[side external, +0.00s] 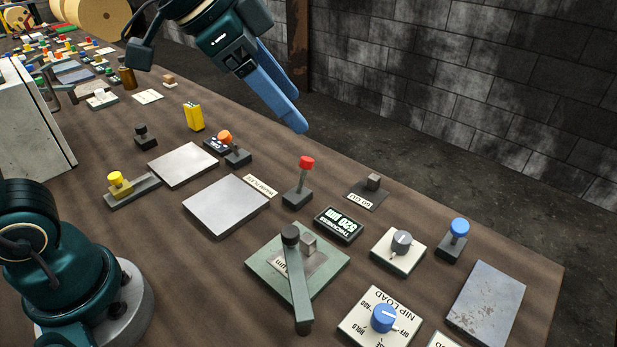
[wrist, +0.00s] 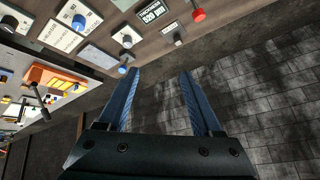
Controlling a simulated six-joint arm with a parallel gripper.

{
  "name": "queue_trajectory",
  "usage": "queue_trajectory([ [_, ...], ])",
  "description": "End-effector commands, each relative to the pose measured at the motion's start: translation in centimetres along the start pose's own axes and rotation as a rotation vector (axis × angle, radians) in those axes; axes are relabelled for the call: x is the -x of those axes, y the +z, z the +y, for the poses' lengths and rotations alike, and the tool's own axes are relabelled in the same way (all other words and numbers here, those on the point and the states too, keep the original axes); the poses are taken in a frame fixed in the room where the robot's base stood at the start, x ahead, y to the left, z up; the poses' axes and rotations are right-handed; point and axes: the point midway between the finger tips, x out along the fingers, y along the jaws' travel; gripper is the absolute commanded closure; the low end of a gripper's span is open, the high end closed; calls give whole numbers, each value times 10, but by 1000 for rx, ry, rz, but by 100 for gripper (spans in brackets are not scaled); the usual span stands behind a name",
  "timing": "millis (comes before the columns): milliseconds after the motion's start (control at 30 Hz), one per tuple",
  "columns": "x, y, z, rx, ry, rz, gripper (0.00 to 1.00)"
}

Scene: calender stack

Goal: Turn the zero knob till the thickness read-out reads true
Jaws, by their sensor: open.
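The thickness read-out (side external: 339,225) is a small black box with pale green text, turned upside down in the side view; it seems to read 520 µm. It also shows in the wrist view (wrist: 152,12). Beside it a grey knob (side external: 402,241) with a pointer mark sits on a white plate, probably the zero knob; its label is not readable. It also shows in the wrist view (wrist: 127,41). A green gauge plate (side external: 262,278) carries a small block under a dark lever, which hides part of its µm label. My gripper (side external: 298,113) is open and empty, high above the table's far edge.
A red-topped lever (side external: 305,168) stands behind the read-out. A blue NIP LOAD knob (side external: 383,317) is in front. A block wall is behind.

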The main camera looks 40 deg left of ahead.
Motion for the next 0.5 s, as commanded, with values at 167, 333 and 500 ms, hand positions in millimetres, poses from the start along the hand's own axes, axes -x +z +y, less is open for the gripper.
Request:
queue_trajectory([
  [167, -45, -40, 2, -148, 93, 0, 34],
  [333, -96, -64, 15, -261, 179, -7, 34],
  [500, -152, -68, 38, -326, 268, -35, 34],
])
